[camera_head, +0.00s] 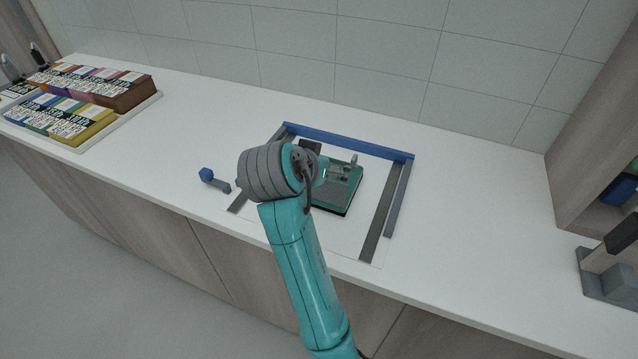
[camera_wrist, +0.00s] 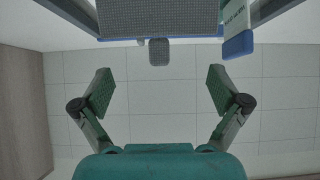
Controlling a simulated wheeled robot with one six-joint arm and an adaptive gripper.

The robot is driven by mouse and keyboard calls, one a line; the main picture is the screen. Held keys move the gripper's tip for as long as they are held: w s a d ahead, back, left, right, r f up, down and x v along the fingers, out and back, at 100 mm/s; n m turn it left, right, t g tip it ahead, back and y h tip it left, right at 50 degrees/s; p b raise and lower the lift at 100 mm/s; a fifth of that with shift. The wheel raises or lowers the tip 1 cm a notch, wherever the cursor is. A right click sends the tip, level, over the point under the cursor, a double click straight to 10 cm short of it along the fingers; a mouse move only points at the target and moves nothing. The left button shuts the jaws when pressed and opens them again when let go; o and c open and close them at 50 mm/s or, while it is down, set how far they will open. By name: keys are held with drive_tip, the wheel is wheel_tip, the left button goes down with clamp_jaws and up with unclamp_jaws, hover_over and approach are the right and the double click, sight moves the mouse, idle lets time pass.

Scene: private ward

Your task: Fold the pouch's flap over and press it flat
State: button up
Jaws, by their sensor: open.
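A flat, dark-edged green piece (camera_head: 343,196), which looks like the pouch, lies inside a frame on the counter, partly hidden by my arm. I cannot tell its flap apart in the head view. My gripper (camera_head: 338,168) is over this piece, mostly hidden behind my wrist. In the wrist view my gripper (camera_wrist: 160,76) is open, its two fingers wide apart with nothing between them. Beyond the fingertips a grey textured panel (camera_wrist: 158,17) with a small grey tab (camera_wrist: 159,51) crosses the top edge. I cannot tell whether the tab is the flap.
A blue bar (camera_head: 345,140) closes the back of the frame, with grey rails (camera_head: 378,225) at its sides. A small blue-ended piece (camera_head: 207,175) lies left. A tray of coloured packets (camera_head: 75,110) stands far left, a grey stand (camera_head: 612,275) far right.

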wheel_tip(320, 180, up, 6)
drive_tip(key=shift+f, duration=0.1)
idle(0.6)
